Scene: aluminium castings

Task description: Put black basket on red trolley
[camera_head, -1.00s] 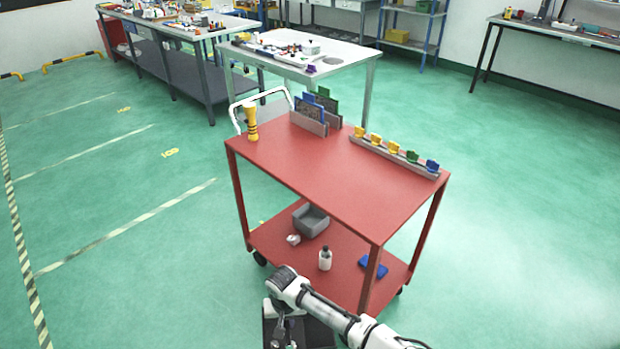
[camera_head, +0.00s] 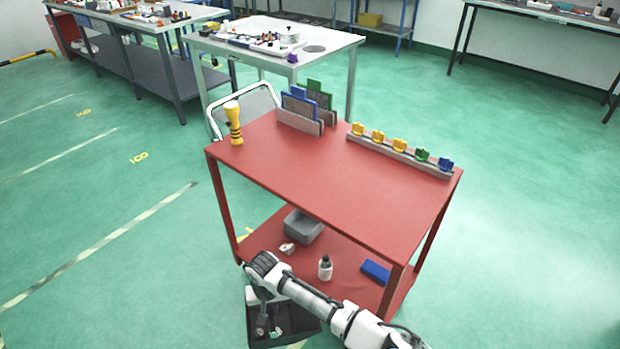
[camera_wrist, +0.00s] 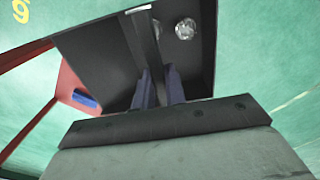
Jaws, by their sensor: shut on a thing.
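The black basket (camera_head: 290,336) hangs from my gripper (camera_head: 262,298) at the lower middle of the head view, in front of the red trolley. My gripper is shut on the basket; in the wrist view its two fingers (camera_wrist: 158,88) close on a dark strip, likely the handle or a divider. Shiny round items lie inside the basket (camera_wrist: 80,50). The red trolley (camera_head: 310,185) has a top shelf and a lower shelf. The basket is below the height of the top shelf and apart from it.
On the trolley top stand a yellow flashlight-like item (camera_head: 234,124), upright panels (camera_head: 300,110) and a rail of coloured clips (camera_head: 400,150). The middle of the top is bare. A grey bin (camera_head: 303,227), a white bottle (camera_head: 325,268) and a blue item (camera_head: 376,271) are on the lower shelf.

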